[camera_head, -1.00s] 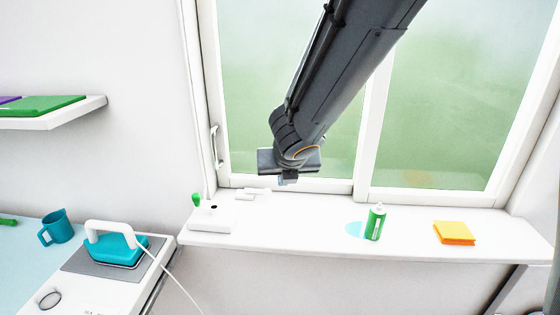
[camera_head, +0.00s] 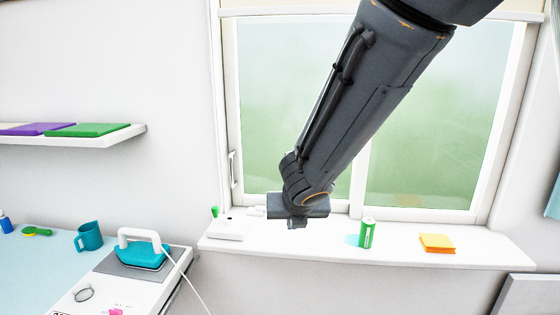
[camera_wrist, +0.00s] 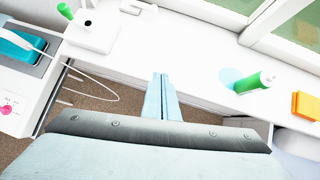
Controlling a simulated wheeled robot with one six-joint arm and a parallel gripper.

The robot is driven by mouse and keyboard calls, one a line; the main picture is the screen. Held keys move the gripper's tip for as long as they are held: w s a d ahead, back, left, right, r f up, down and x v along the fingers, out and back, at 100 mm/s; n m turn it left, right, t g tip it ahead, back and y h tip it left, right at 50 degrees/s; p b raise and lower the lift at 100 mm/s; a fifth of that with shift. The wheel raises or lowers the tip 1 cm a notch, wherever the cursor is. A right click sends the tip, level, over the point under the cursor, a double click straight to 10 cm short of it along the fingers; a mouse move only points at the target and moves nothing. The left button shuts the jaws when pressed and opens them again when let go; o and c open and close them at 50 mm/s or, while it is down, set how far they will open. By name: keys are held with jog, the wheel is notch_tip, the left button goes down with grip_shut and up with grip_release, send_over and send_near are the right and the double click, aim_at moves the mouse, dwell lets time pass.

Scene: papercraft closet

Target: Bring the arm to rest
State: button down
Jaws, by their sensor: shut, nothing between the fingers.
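My arm reaches down from the top right in the head view, in front of the window. My gripper (camera_head: 292,226) is at its lower end, above the white window sill (camera_head: 300,250). In the wrist view my gripper (camera_wrist: 162,82) points forward with its two pale blue fingers together and nothing between them. It is over the front edge of the sill (camera_wrist: 190,60), apart from the things on it. The arm hides part of the window and the sill's back.
On the sill stand a white box (camera_head: 228,228), a green can (camera_head: 367,233) and orange pads (camera_head: 437,243). At left are a teal iron (camera_head: 143,252), a teal mug (camera_head: 89,236) and a shelf (camera_head: 120,137) with folded cloths or books.

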jog(key=s+d+f+m+g+h+b, duration=0.1)
jog(key=s+d+f+m, duration=0.2)
jog(key=d+m, duration=0.4)
jog(key=s+d+f+m+g+h+b, duration=0.1)
jog(key=s+d+f+m, duration=0.1)
jog(key=d+m, duration=0.5)
jog(key=s+d+f+m+g, duration=0.1)
jog(key=s+m, duration=0.4)
jog(key=m, duration=0.6)
jog(key=s+d+f+m+g+y+b, duration=0.1)
jog(key=s+f+m+g, duration=0.2)
jog(key=m, duration=0.8)
jog(key=s+f, duration=0.2)
jog(key=s, duration=0.1)
jog(key=shift+s+d+m, duration=0.15)
jog(key=shift+d+m, duration=0.05)
jog(key=shift+m, duration=0.2)
